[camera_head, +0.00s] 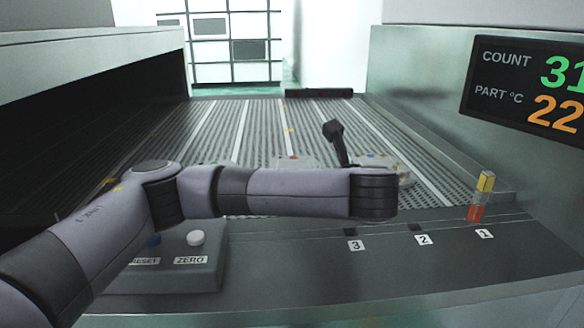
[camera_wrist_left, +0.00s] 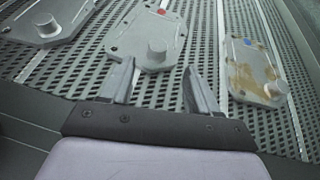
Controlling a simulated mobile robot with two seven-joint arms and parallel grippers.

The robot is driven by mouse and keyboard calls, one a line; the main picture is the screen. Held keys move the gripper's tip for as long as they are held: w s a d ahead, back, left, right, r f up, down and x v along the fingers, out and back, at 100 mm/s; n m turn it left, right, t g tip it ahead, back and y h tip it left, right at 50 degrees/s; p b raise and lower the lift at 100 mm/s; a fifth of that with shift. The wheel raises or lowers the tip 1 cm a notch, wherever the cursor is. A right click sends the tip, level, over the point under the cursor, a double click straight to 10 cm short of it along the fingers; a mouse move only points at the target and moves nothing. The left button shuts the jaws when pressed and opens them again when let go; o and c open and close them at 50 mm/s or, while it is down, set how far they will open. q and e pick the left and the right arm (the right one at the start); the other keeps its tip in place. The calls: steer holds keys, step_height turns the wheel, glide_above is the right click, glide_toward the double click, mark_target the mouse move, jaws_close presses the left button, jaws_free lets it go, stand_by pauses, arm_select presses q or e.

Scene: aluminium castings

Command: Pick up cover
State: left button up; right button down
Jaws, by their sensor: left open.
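Several grey metal covers, each with a round boss, lie on the slotted belt. In the left wrist view, the middle cover (camera_wrist_left: 150,28) has a red dot and lies just beyond my open left gripper (camera_wrist_left: 159,64). A cover with a blue dot and brown stains (camera_wrist_left: 246,72) lies to the right of the fingers, and another cover (camera_wrist_left: 42,22) lies at the upper left. In the head view, the red-dot cover (camera_head: 293,161) and the stained cover (camera_head: 400,168) show partly behind my left arm, which hides my left gripper.
A button box (camera_head: 190,268) marked RESET and ZERO stands at the front. A yellow and red block piece (camera_head: 481,196) stands by label 1 on the front ledge. A display (camera_head: 530,88) is on the right wall.

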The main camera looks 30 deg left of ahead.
arm_select(q)
steer(key=p+x, duration=0.1)
steer(key=x, duration=0.6)
steer(key=shift+a, duration=0.25)
steer(key=shift+r, duration=0.1)
steer(key=shift+c, duration=0.3)
jaws_close()
